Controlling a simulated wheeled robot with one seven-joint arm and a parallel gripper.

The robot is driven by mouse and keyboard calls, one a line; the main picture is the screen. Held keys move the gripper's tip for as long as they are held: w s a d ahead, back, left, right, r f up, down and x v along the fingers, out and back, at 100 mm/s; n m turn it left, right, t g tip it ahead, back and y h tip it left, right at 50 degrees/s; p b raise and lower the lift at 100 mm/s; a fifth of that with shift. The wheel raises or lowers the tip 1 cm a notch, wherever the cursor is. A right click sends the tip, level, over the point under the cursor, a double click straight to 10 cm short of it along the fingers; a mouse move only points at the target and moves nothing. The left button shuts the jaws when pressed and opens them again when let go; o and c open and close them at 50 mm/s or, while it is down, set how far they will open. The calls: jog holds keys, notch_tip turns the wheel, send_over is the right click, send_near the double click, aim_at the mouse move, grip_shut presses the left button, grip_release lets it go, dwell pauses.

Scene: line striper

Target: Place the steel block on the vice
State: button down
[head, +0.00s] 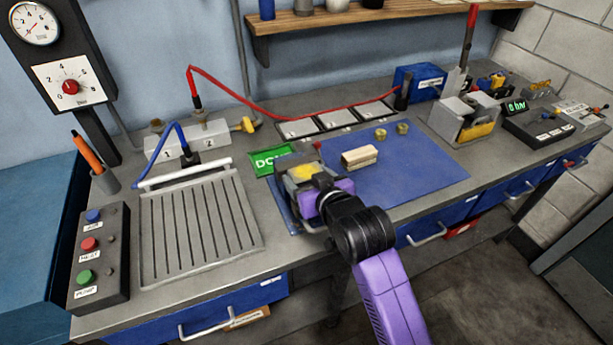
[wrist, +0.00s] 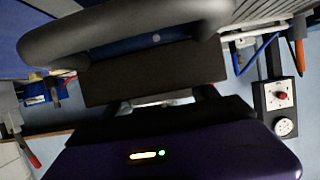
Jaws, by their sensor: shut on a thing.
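My gripper (head: 304,182) is over the left part of the blue mat, near the front edge of the bench. It is shut on a dark block (wrist: 150,75), seen in the wrist view, which I take to be the steel block. In the head view my gripper and wrist hide much of it. A grey curved bar lies across it in the wrist view; what that belongs to is unclear. A grey two-sided fixture with a yellow front (head: 465,118), seemingly the vice, stands at the back right, well apart from my gripper.
On the blue mat (head: 425,172) lie a tan block (head: 360,157) and two small brass pieces (head: 392,132). A green sign (head: 268,162) and a ribbed grey tray (head: 198,225) are to the left. A red hose (head: 262,108) arches behind. A black display box (head: 540,125) stands at right.

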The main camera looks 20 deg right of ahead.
jog(key=shift+c, duration=1.1)
grip_release()
jog(key=shift+f, duration=0.1)
jog(key=b+v, duration=0.1)
jog(key=v, duration=1.1)
jog(key=shift+r, duration=0.2)
